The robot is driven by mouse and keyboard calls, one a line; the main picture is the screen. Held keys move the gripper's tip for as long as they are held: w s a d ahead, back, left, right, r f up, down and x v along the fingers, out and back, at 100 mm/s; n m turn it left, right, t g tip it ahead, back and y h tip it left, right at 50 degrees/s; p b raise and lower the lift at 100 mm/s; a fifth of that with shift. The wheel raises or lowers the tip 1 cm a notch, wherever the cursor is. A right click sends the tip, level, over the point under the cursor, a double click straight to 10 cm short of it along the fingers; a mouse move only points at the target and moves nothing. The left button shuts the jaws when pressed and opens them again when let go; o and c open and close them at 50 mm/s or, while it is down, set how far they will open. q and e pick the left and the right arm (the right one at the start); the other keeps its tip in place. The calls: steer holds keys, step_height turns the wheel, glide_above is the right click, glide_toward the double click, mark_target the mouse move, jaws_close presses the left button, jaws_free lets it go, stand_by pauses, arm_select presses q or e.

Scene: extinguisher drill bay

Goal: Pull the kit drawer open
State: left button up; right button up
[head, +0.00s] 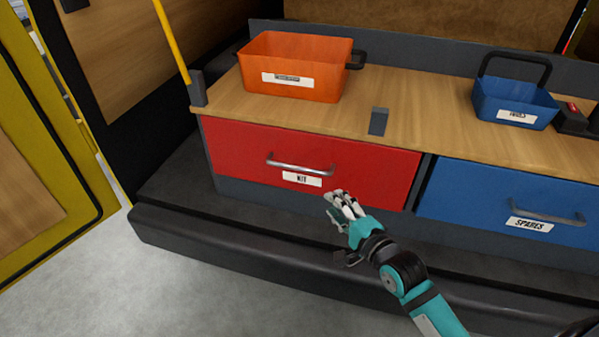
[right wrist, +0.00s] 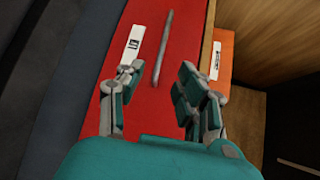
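The kit drawer (head: 345,165) is a red drawer front under the wooden bench top, with a white KIT label (head: 302,179). It looks shut, level with the blue drawer beside it. Its silver bar handle (head: 300,166) runs across the front. My right gripper (head: 338,200) is in front of the drawer, below and to the right of the handle. In the right wrist view, the gripper (right wrist: 158,85) is open and empty, its fingers spread apart. The handle (right wrist: 163,48) shows beyond and between the fingertips, apart from them. My left gripper is not in view.
A blue SPARES drawer (head: 508,203) with its own handle is to the right. An orange bin (head: 295,68) and a blue TOOLS caddy (head: 514,100) stand on the bench top (head: 420,110). A dark step (head: 260,235) runs below the drawers. A yellow pole (head: 172,40) rises at the left.

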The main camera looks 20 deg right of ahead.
mark_target(300, 169)
steer(key=x, duration=1.7)
steer(key=shift+w+a+r+b, duration=0.1)
steer(key=shift+w+r+b, duration=0.2)
steer(key=shift+b, duration=0.1)
